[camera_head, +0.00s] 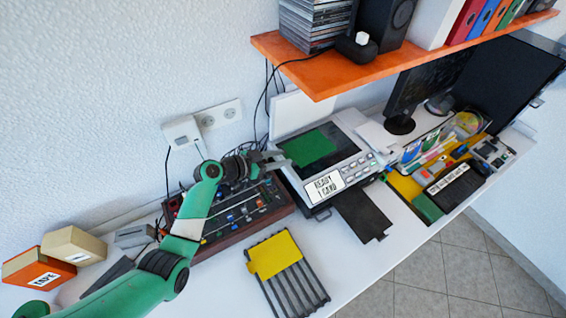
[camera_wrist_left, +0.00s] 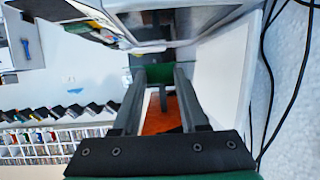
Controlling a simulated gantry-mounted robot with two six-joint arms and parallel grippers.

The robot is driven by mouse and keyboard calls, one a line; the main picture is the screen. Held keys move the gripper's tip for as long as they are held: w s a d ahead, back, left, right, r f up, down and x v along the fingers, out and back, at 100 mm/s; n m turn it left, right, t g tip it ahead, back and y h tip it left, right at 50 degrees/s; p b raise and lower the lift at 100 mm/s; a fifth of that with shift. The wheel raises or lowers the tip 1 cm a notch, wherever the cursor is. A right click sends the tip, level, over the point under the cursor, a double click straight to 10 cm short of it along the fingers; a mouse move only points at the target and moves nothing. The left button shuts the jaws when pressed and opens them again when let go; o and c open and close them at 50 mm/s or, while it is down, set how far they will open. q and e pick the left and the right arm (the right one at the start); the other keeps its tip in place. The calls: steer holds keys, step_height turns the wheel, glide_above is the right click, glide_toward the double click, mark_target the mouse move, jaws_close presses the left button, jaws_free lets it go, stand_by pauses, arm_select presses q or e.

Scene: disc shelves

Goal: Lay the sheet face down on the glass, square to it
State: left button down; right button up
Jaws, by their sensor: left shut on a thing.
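A green sheet (camera_head: 311,148) is over the dark glass (camera_head: 345,145) of a white scanner, covering much of its left and middle part. Its edges look roughly in line with the glass edges. I cannot tell whether it touches the glass or which face is down. My left gripper (camera_head: 282,161) is shut on the sheet's left edge. In the left wrist view the sheet shows as a green strip (camera_wrist_left: 158,72) between the fingertips (camera_wrist_left: 157,80). My right gripper is in neither view.
The scanner lid (camera_head: 291,110) stands open at the back. A display (camera_head: 323,187) reads "READY 1 CARD". A yellow sheet (camera_head: 274,255) lies on a slatted rack in front. A mixer-like panel (camera_head: 235,216) is left of the scanner. An orange shelf (camera_head: 330,75) hangs above.

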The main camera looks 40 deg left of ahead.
arm_select(q)
steer(key=shift+f+b, duration=3.2)
steer(key=shift+f, duration=0.15)
steer(key=shift+f+b, duration=0.55)
steer(key=shift+c, duration=1.8)
jaws_free()
steer(key=shift+r, duration=0.1)
steer(key=shift+s+r+p, duration=0.1)
steer(key=shift+p, duration=0.25)
steer(key=p+v, duration=1.1)
steer(key=p, duration=0.5)
steer(key=shift+s, duration=0.15)
